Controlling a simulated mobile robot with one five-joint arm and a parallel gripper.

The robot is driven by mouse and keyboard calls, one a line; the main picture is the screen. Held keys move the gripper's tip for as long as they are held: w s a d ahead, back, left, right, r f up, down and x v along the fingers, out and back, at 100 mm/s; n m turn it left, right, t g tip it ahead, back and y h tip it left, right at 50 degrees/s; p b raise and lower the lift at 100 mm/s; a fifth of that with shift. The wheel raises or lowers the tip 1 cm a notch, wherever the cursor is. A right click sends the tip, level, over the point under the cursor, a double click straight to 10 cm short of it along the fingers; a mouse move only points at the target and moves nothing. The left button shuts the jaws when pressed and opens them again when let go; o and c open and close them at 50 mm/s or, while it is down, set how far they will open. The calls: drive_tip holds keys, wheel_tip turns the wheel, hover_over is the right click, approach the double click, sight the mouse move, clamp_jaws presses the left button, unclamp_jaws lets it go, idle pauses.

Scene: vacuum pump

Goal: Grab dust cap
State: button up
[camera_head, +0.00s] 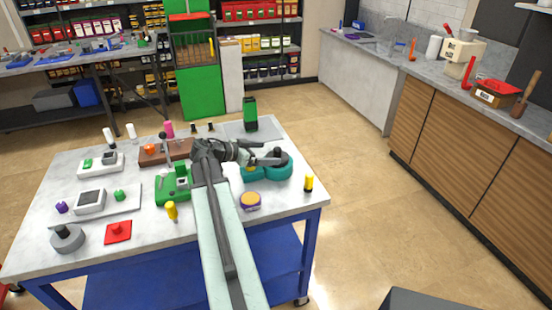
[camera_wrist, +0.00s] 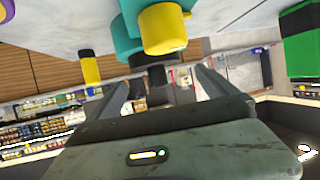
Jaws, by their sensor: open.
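A teal pump-like body (camera_head: 266,173) stands near the right side of the table; part of it shows at the top of the wrist view (camera_wrist: 128,35). It carries a yellow round part (camera_wrist: 163,28) and a dark cap-like part (camera_head: 275,154). I take the dark part for the dust cap, but cannot be sure. A dark piece (camera_wrist: 158,78) also shows between my fingers in the wrist view. My gripper (camera_head: 266,153) is open at the teal body, with its fingers apart around that dark piece. Whether they touch it is unclear.
A black-and-yellow bottle (camera_head: 308,183) and a purple-and-orange round tin (camera_head: 250,201) stand close by. A green-and-black container (camera_head: 250,114) stands behind. Several small devices and a red plate (camera_head: 118,232) fill the table's left side. A counter (camera_head: 470,105) lies across open floor.

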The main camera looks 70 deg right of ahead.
sight(274, 153)
drive_tip(key=x, duration=0.2)
drive_tip(key=b+x, duration=0.1)
drive_tip(key=x, duration=0.2)
drive_tip(key=shift+s+a+b, duration=0.15)
drive_tip(key=shift+s+b, duration=0.1)
drive_tip(key=shift+b, duration=0.05)
drive_tip(key=shift+r, duration=0.15)
drive_tip(key=c, duration=1.3)
drive_tip(key=shift+r, duration=0.1)
wheel_tip(274, 153, up, 10)
drive_tip(key=p, duration=1)
